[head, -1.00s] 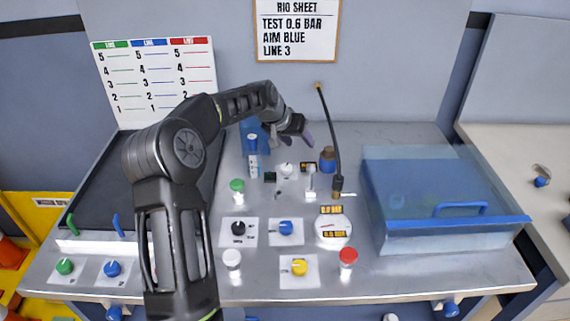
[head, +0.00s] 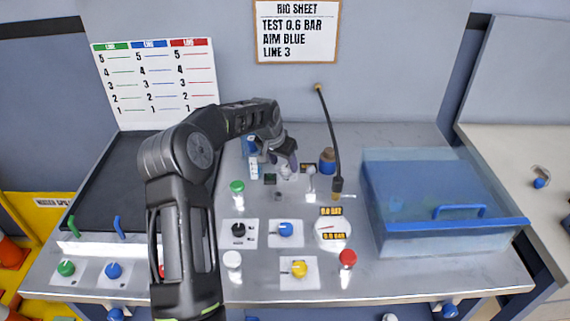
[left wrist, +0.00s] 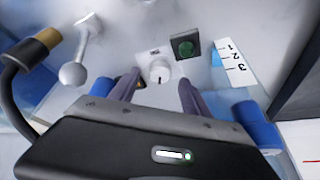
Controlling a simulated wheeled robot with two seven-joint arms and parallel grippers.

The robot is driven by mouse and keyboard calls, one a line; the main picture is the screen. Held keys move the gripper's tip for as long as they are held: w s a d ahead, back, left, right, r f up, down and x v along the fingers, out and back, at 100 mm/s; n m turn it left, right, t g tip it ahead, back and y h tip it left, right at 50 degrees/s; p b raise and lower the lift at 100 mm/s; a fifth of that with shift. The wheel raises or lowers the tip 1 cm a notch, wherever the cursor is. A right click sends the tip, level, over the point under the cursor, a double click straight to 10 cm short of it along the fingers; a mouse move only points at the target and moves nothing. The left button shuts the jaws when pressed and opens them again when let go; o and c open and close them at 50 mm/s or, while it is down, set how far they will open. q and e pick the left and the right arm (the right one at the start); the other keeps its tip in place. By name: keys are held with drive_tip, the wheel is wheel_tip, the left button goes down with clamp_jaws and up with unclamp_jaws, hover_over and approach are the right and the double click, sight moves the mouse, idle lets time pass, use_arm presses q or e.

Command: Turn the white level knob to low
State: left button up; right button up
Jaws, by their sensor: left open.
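The white level knob (left wrist: 159,72) sits on a small pale plate in the left wrist view, a dark pointer mark on its face. In the head view the knob (head: 287,171) is partly covered by my gripper. My left gripper (left wrist: 157,92) is open, with one finger on each side of the knob as seen from the wrist. In the head view the left gripper (head: 286,165) is over the knob. I cannot tell whether the fingers touch it. My right gripper is not in view.
A white ball-topped lever (head: 310,180) stands close right of the knob, with a black hose (head: 331,130) beyond. A blue-marked level scale (left wrist: 232,62) and a green-lit box (left wrist: 185,46) are near. A clear blue tank (head: 440,205) fills the right.

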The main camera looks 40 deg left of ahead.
sight(286, 170)
use_arm(q)
drive_tip(key=shift+x, duration=1.35)
clamp_jaws()
